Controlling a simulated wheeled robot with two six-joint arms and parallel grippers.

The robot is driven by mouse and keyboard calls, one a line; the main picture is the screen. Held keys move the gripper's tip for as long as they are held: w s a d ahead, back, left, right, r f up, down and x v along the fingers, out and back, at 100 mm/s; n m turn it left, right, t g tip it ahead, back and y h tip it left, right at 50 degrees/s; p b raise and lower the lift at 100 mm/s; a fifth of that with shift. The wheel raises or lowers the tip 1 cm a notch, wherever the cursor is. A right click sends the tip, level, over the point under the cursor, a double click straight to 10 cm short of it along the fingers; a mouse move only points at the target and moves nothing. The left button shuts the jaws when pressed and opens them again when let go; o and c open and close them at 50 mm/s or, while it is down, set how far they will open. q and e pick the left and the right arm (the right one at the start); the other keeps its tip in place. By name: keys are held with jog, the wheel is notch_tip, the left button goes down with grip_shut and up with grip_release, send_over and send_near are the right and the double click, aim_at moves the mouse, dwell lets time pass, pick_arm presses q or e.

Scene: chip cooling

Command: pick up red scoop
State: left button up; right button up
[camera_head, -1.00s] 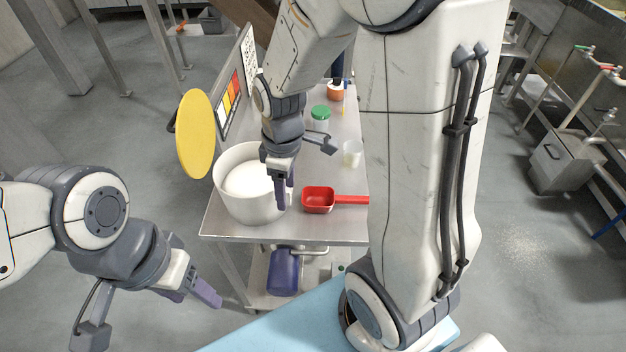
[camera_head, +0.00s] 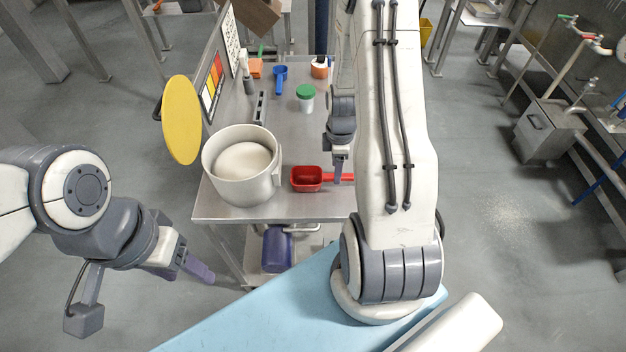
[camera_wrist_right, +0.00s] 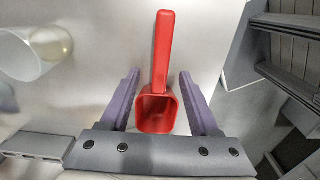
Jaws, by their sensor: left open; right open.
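The red scoop (camera_head: 306,179) lies on the metal table near its front edge, just right of the white pot, with its handle pointing right. In the right wrist view the scoop (camera_wrist_right: 157,113) sits between the two purple fingers, cup nearest the palm and handle pointing away. My right gripper (camera_head: 340,172) is over the scoop's handle side in the head view; its fingers (camera_wrist_right: 157,100) are apart, with a gap on each side of the scoop. My left gripper (camera_head: 180,268) is open and empty, off to the left, away from the table.
A white pot (camera_head: 212,178) with white contents stands left of the scoop. A green-lidded jar (camera_head: 305,98), a blue scoop (camera_head: 280,78) and an orange item (camera_head: 256,68) are farther back. A yellow disc (camera_head: 182,120) stands at the left edge. A clear cup (camera_wrist_right: 30,55) is beside the gripper.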

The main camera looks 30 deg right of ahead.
notch_tip(320, 180, down, 4)
jog(key=shift+d+f+p, duration=0.1)
jog(key=shift+f+p, duration=0.05)
jog(key=shift+p, duration=0.15)
grip_shut()
dwell(1.3)
